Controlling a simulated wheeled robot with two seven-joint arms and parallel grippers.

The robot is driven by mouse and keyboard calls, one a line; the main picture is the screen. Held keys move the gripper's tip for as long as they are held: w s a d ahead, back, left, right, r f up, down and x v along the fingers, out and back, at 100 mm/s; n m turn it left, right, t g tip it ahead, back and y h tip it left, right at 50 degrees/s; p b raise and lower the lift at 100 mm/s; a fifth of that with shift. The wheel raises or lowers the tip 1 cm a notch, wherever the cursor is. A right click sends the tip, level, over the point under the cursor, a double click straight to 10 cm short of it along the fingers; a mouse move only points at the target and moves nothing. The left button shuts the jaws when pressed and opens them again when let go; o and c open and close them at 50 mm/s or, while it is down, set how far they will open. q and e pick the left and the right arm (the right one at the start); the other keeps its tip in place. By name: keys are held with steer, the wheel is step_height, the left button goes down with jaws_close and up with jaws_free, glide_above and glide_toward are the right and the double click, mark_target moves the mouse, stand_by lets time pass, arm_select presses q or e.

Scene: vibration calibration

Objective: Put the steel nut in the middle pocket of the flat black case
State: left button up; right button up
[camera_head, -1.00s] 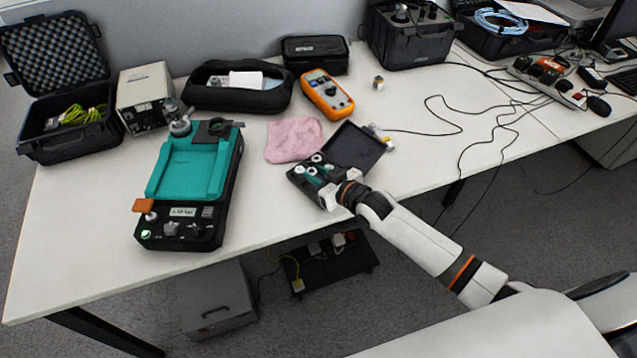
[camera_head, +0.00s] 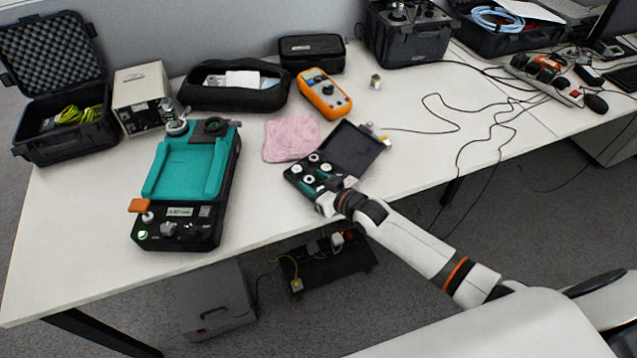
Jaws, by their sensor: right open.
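The flat black case (camera_head: 291,181) lies open near the table's front edge, its lid (camera_head: 362,147) tilted back to the right. Several small round metal parts with pale rims sit in its teal-lined pockets. I cannot tell which of them, if any, is the steel nut, and the middle pocket is partly hidden. My right gripper (camera_head: 317,184) is open over the case's front right part, with its fingers hard to separate from the case's contents. My left gripper is out of view.
A teal-topped instrument (camera_head: 187,170) stands at left. A pink cloth (camera_head: 291,138) lies behind the case, with an orange multimeter (camera_head: 325,94) beyond it. A small metal piece (camera_head: 375,82) stands farther back. A black cable (camera_head: 445,128) runs right. Table between instrument and case is clear.

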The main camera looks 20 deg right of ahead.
steer(key=v, duration=1.2)
steer(key=shift+r+p, duration=0.2)
steer(key=shift+p, duration=0.15)
